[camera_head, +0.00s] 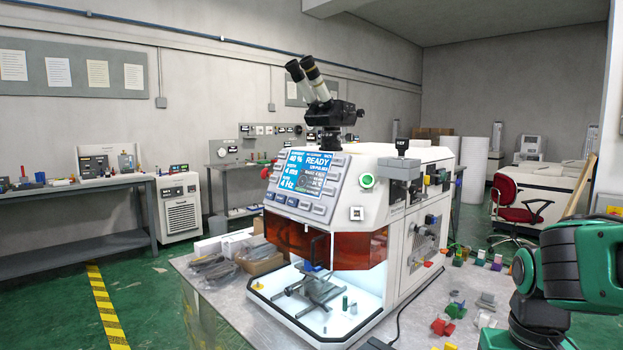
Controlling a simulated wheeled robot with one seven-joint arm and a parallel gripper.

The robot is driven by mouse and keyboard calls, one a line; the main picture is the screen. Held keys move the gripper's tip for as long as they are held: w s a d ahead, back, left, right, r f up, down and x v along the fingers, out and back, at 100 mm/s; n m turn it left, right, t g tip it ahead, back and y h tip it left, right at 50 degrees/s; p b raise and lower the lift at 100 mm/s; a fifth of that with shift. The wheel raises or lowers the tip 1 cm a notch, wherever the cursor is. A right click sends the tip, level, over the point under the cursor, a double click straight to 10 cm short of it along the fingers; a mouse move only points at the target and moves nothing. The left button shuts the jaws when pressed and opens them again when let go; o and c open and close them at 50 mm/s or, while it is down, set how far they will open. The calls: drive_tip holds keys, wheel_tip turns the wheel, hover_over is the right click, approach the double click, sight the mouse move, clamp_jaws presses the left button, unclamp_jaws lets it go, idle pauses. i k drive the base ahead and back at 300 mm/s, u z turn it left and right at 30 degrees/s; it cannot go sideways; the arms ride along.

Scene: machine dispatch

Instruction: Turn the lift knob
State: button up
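A white bench-top machine (362,225) with a lit "READY" screen (312,172) and a binocular eyepiece on top stands on a metal table. A small metal lift stage (316,288) stands in the lit bay under the orange shield. I cannot tell which part is the lift knob. My green arm is at the lower right; my gripper is not in view.
Small coloured parts (444,327) lie on the table (415,318) right of the machine, near my arm. A brown box (258,260) and wrapped packs (214,268) are at its left. A red chair (522,200) stands behind. Green floor is open at left.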

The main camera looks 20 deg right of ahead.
sight(288, 291)
drive_tip(key=z, duration=0.5)
drive_tip(key=k, duration=1.2)
drive_tip(key=u, duration=0.85)
drive_tip(key=i, duration=1)
